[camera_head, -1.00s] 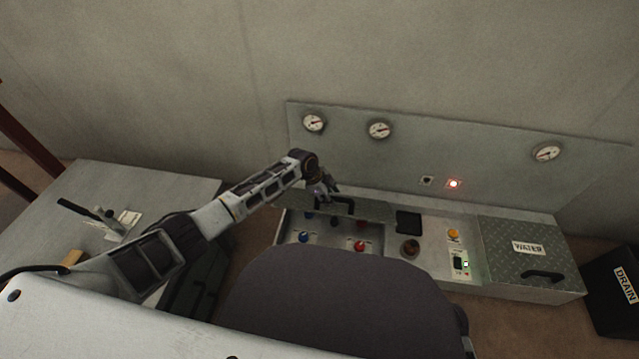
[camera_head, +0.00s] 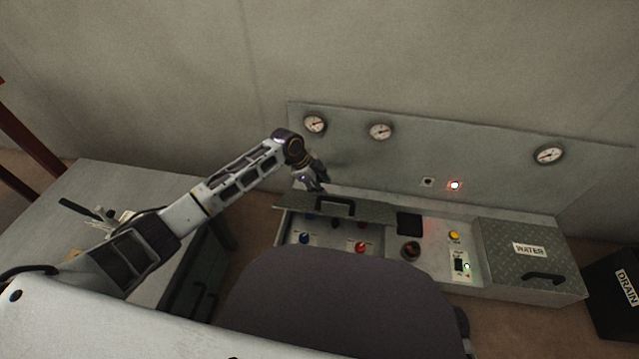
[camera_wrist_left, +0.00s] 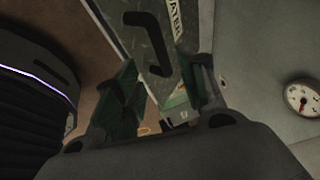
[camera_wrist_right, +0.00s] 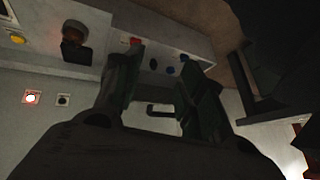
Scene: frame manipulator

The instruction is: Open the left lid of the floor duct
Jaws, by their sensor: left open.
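The left lid (camera_head: 375,212) of the floor duct stands raised at the back of its opening, a narrow strip in the head view. Its black handle (camera_head: 335,204) sticks up. The open compartment below shows blue and red knobs. My right gripper's fingers (camera_wrist_right: 155,85) are parted in the right wrist view, with nothing held.
The closed right lid (camera_head: 500,270) is marked WATER. Between the lids are a dark knob (camera_head: 410,250) and a yellow button (camera_head: 454,235). A gauge panel (camera_head: 470,155) stands behind, with a lit red lamp (camera_head: 454,185). A DRAIN box (camera_head: 615,290) is far right.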

